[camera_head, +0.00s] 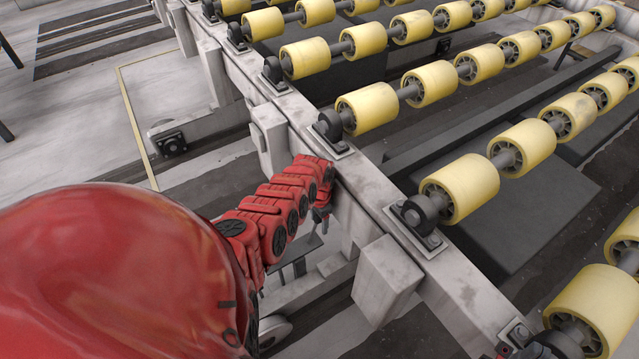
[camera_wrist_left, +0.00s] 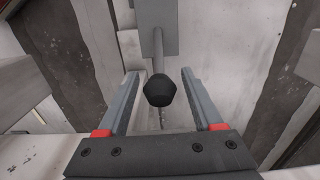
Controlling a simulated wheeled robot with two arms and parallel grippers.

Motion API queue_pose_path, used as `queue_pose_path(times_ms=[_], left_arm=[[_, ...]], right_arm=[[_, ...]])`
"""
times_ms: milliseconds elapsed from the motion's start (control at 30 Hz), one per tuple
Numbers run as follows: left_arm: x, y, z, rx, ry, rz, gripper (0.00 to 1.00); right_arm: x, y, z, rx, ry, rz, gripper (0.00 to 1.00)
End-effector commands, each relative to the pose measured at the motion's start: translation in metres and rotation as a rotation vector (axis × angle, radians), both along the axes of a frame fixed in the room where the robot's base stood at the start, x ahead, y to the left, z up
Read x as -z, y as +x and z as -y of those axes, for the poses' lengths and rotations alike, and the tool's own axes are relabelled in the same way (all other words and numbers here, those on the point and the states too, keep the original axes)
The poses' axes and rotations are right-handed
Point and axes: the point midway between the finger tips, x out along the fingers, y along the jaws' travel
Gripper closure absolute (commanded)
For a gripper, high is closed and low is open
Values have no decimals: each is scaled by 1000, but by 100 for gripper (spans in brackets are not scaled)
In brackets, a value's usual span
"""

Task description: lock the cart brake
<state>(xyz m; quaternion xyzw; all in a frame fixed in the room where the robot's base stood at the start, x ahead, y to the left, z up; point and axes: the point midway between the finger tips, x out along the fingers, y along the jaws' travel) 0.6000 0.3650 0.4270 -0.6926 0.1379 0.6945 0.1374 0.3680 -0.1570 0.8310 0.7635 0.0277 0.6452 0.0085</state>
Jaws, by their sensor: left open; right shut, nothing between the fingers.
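In the left wrist view, a lever with a black knob (camera_wrist_left: 159,90) on a thin grey rod (camera_wrist_left: 158,50) runs up to a grey plate (camera_wrist_left: 155,22). My left gripper (camera_wrist_left: 159,100) is open. Its two fingers stand on either side of the knob with gaps to both, apparently not touching it. In the head view my red left arm reaches down beside the conveyor's side beam, and its gripper (camera_head: 322,213) is partly hidden against the beam. The lever is not clear there. Only a small red and dark part of my right gripper (camera_head: 507,349) shows at the bottom edge, shut and empty.
A pale side beam (camera_head: 365,185) with bearing blocks carries rows of yellow rollers (camera_head: 459,186) on the right. A grey block (camera_head: 387,280) juts from the beam near my left arm. The floor at the upper left is mostly clear.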

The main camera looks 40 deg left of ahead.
Motion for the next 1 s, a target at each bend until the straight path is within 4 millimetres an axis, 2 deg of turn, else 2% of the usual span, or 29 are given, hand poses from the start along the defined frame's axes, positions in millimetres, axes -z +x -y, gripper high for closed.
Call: queue_pose_path(times_ms=[67, 367, 467, 767, 1000], left_arm=[[7, 0, 0, 0, 1, 0, 32], [6, 1, 0, 0, 0, 2, 32], [6, 1, 0, 0, 0, 2, 47], [6, 1, 0, 0, 0, 2, 100], [6, 1, 0, 0, 0, 2, 100]], right_arm=[[6, 0, 0, 0, 0, 0, 100], [5, 0, 0, 0, 0, 0, 100], [5, 0, 0, 0, 0, 0, 100], [5, 0, 0, 0, 0, 0, 100], [5, 0, 0, 0, 0, 0, 100]])
